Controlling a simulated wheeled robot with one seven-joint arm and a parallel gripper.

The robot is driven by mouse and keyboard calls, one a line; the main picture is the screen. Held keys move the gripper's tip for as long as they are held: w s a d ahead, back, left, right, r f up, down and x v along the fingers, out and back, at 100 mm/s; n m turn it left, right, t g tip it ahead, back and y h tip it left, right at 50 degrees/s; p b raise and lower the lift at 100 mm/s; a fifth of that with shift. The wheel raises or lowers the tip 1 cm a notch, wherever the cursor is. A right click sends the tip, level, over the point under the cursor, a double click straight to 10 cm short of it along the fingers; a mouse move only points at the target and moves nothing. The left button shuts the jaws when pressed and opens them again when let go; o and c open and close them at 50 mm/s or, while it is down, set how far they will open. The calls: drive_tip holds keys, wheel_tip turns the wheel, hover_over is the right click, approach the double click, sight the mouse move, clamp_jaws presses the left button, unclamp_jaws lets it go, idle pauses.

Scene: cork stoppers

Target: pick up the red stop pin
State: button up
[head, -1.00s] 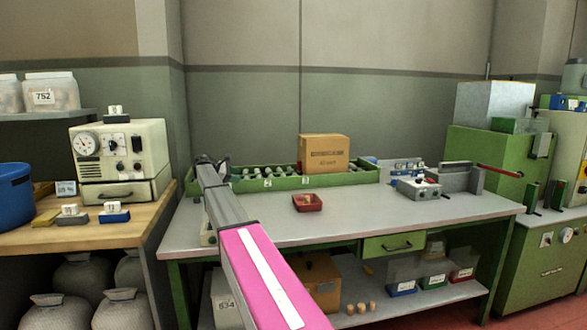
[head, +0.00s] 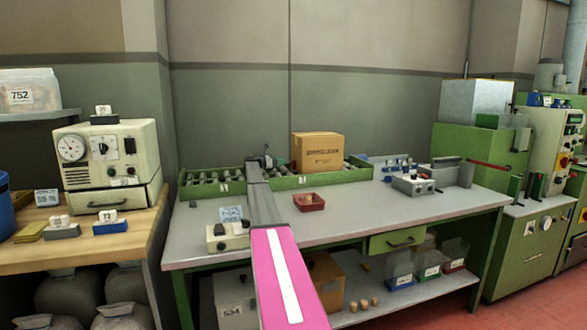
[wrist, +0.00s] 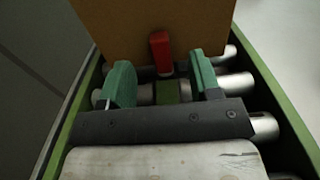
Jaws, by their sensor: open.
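The red stop pin (wrist: 160,52) stands upright in the wrist view, against the face of a cardboard box (wrist: 110,25) on the roller track. A small green piece (wrist: 167,92) shows just below it. My gripper (wrist: 161,80) is open, with one green finger pad to each side of the line to the pin. The pin appears ahead of the pads, and no contact shows. In the head view my gripper (head: 262,161) is over the green roller track, just left of the cardboard box (head: 317,152).
The roller track (head: 325,181) has raised green side rails and metal rollers. On the grey bench, a red tray (head: 308,202) and a small control box (head: 228,237) stand near my arm. The bench right of the red tray is partly clear.

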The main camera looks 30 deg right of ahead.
sight(294, 167)
drive_tip(key=f+x, duration=0.1)
drive_tip(key=x, duration=0.5)
drive_tip(key=shift+w, duration=0.2)
drive_tip(key=shift+d, duration=0.1)
drive_tip(key=c, duration=1)
